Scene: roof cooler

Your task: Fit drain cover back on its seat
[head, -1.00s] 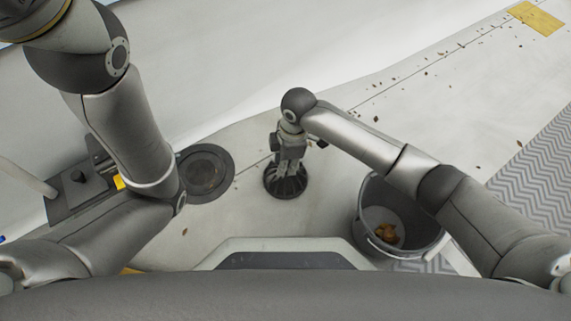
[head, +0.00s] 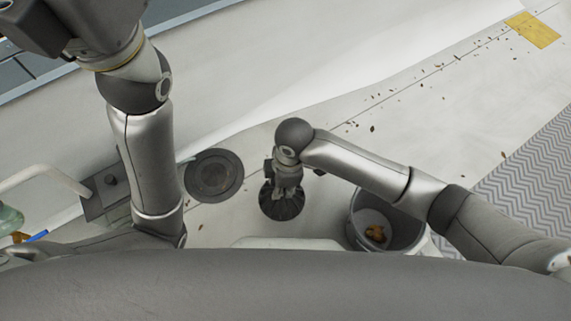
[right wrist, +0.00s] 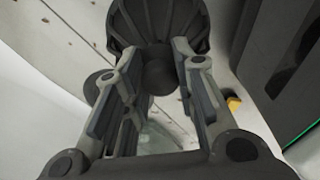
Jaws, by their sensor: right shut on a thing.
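The drain cover (head: 282,203) is a dark, ribbed round dome. My right gripper (head: 288,178) is shut on its central knob, and the cover hangs below the fingers in the head view. The right wrist view shows the knob between the two fingers (right wrist: 158,78) and the ribs of the cover (right wrist: 158,22) beyond. The seat (head: 214,176) is a dark round ring in the pale roof, left of the cover and apart from it. I cannot tell the cover's exact height above the roof. My left arm rises at the left; its fingers are not in view.
A grey bucket (head: 408,232) with brown debris (head: 376,233) inside stands right of the cover. A dark box (head: 103,192) and a pale pipe (head: 45,175) lie left of the seat. Leaves are scattered at upper right, near a yellow patch (head: 532,30). Roof between cover and seat looks clear.

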